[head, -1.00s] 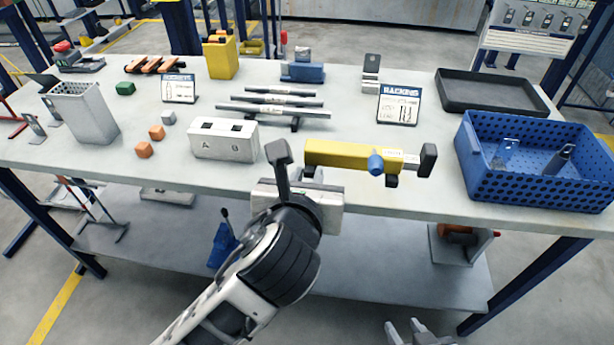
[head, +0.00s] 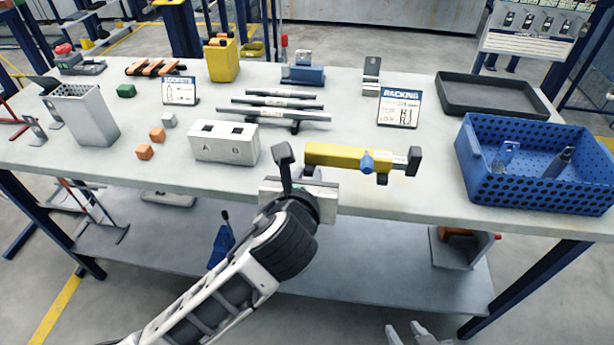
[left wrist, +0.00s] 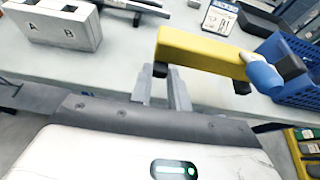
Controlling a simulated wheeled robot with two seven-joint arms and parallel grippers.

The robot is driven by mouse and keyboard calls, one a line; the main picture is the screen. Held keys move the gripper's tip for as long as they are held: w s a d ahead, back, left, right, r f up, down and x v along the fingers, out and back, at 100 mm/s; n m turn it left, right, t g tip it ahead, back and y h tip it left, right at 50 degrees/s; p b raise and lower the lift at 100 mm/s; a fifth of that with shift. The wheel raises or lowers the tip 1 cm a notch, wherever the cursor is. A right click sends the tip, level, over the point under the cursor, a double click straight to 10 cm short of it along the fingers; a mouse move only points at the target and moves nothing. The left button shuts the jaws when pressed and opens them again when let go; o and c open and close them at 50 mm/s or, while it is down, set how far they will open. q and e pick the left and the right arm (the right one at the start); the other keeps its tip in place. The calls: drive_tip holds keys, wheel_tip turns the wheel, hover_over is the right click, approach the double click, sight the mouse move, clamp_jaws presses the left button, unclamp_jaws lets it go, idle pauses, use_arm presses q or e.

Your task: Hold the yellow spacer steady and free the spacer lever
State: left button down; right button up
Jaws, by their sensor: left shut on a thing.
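The yellow spacer (head: 340,156) lies across the table's front part as a long bar. A blue lever knob (head: 367,162) sits on its front side. A dark block (head: 413,160) is at its right end. My left gripper (head: 311,172) is shut on the spacer's left end. In the left wrist view its fingers (left wrist: 163,92) meet the spacer (left wrist: 200,50) at its near side, and the blue knob (left wrist: 262,72) shows at the right. My right gripper (head: 404,330) is low at the bottom edge, empty, its fingers apart, away from the spacer.
A blue perforated crate (head: 535,185) with metal parts stands right of the spacer. A white block marked A and B (head: 223,153) is to the left. Grey bars (head: 285,112) and a racking sign (head: 398,107) stand behind. The table front between spacer and crate is clear.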

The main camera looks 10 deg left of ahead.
use_arm(q)
drive_tip(key=shift+w+a+f+b, duration=0.2)
drive_tip(key=shift+w+f+b, duration=0.2)
drive_tip(key=shift+w+f, duration=0.9)
drive_tip(key=shift+w+a+f+b, duration=0.15)
drive_tip(key=shift+w+f+b, duration=0.25)
drive_tip(key=shift+w+f, duration=0.9)
drive_tip(key=shift+w+a+f+b, duration=0.2)
drive_tip(key=shift+w+f+b, duration=0.2)
drive_tip(key=shift+w+f, duration=0.9)
drive_tip(key=shift+w+f, duration=0.1)
drive_tip(key=shift+w, duration=0.25)
drive_tip(key=c, duration=1.4)
unclamp_jaws()
drive_tip(key=shift+f, duration=0.1)
drive_tip(key=shift+o, duration=0.2)
clamp_jaws()
